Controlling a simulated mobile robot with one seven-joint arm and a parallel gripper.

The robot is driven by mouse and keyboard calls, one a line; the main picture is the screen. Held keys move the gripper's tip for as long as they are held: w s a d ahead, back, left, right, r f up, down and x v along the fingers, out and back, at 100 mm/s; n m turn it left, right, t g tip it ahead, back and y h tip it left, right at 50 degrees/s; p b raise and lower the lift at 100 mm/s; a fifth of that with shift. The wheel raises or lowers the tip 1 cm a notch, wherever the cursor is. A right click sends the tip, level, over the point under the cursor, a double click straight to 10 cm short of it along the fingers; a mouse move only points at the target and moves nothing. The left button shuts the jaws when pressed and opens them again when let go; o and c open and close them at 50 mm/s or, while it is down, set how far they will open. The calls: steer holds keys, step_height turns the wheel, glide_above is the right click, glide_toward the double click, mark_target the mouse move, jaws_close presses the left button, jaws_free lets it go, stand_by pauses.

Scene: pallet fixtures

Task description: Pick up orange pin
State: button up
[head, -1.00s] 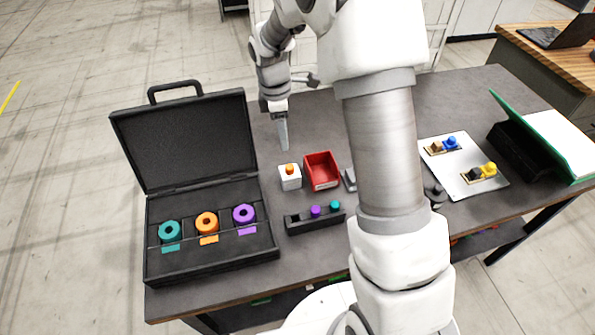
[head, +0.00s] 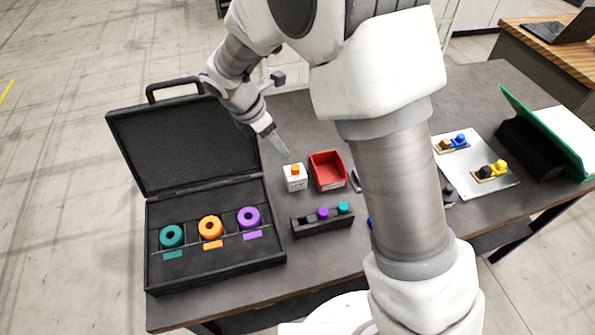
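The orange pin (head: 295,169) stands upright on top of a small white block (head: 296,184) near the table's middle. Only its orange top shows. My gripper (head: 282,149) points down and to the right, just above and slightly left of the pin in the picture, apart from it. I see the fingers nearly edge-on, so the gap between them does not show. Nothing is visible between them.
A red bin (head: 328,184) stands right beside the white block. In front is a black rack (head: 306,229) with a purple and a teal pin. An open black case (head: 165,275) with teal, orange and purple rings lies left. My arm hides part of the table.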

mark_target(295, 167)
steer(key=p+x, duration=0.1)
steer(key=x, duration=1.2)
steer(key=shift+s+p, duration=0.1)
steer(key=shift+p, duration=0.25)
steer(key=shift+c, duration=0.3)
jaws_close()
